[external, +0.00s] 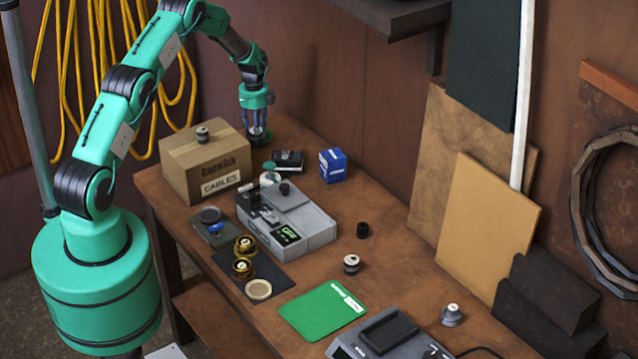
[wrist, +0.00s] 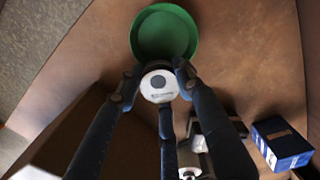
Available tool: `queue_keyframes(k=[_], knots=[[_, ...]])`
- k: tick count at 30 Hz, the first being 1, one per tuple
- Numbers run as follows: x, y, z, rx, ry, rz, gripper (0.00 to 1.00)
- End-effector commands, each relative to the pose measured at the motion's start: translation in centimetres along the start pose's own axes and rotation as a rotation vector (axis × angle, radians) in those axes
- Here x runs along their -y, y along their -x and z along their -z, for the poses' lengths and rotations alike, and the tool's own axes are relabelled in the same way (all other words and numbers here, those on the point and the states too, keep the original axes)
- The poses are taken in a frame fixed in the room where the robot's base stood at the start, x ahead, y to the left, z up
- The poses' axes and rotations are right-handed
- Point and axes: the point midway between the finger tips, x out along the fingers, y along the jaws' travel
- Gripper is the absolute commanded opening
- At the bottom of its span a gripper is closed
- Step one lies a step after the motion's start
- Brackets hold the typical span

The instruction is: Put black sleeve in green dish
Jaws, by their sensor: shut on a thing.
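My gripper (external: 258,136) is low over the far left end of the workbench, beside the cardboard box. In the wrist view my fingers (wrist: 158,82) are shut around a pale round piece (wrist: 159,86) with a dark centre. The green dish (wrist: 165,34) lies just beyond the fingertips in the wrist view; the held piece is short of it there. I cannot make out the dish in the external view. A small black cylinder (external: 363,230), which looks like the black sleeve, stands alone on the bench, well away from my gripper.
The cardboard box (external: 205,170) stands close to my gripper, with a small part (external: 203,134) on top. A blue box (external: 333,165), a dark flat box (external: 288,160) and a grey device (external: 285,220) stand nearby. A green mat (external: 322,311) lies further front.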

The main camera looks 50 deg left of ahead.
Motion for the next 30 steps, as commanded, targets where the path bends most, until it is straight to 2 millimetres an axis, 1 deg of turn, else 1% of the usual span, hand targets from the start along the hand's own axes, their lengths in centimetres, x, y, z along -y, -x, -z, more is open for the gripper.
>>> queue_keyframes(k=[12,13,14,15,26,30], knots=[[0.08,-0.28,-0.04,0.001,0.000,0.002,0.00],[0.01,-0.37,0.00,0.000,0.000,0.000,0.40],[0.01,-0.34,0.00,0.000,0.000,0.000,0.46],[0.00,-0.34,0.00,0.000,0.000,0.000,0.54],[0.00,-0.26,0.00,0.000,0.000,0.000,0.55],[0.05,0.19,-0.02,0.000,0.000,0.001,0.55]])
